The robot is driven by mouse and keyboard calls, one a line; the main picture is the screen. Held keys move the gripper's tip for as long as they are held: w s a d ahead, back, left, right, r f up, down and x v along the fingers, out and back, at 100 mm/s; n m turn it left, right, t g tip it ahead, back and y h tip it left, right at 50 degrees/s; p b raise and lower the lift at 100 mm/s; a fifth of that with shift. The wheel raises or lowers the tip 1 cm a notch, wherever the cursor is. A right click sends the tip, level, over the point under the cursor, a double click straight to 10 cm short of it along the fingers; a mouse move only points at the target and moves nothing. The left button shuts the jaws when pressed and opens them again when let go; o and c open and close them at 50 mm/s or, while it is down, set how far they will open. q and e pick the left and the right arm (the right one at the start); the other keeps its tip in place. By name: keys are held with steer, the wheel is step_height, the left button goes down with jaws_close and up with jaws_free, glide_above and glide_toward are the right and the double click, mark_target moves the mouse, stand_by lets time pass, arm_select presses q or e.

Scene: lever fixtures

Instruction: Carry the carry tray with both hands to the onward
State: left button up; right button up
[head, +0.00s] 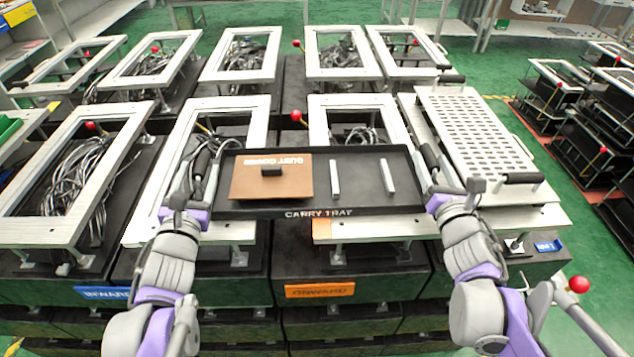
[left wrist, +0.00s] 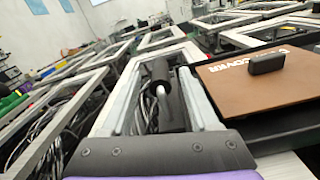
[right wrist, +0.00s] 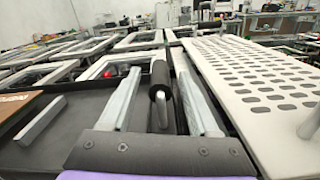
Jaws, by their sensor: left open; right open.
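The carry tray (head: 350,211), black with raised edges and its name on the near rim, is level at the middle of the head view. It holds a brown dust cover (head: 250,183) with a black knob and two pale bars (head: 335,179). My left gripper (head: 197,175) is at the tray's left end. Its open fingers stand either side of a dark handle (left wrist: 159,74), apart from it. My right gripper (head: 447,172) is at the right end, its open fingers likewise either side of the other handle (right wrist: 160,80). What supports the tray is hidden.
An orange label (head: 320,290) reading like "ONWARD" and a blue one (head: 103,293) are on the black bench front. White frames (head: 65,228) with cables inside stand left and behind. A perforated white plate (head: 475,125) with black handles lies right. Red-knobbed levers (head: 297,116) stick up among the frames.

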arm_select(q)
steer(key=s, duration=0.7)
steer(key=shift+s+d, duration=0.25)
steer(key=shift+d, duration=0.05)
arm_select(e)
steer(key=shift+s, duration=0.1)
steer(key=s, duration=0.8)
steer(key=s+d, duration=0.1)
steer(key=s, duration=0.3)
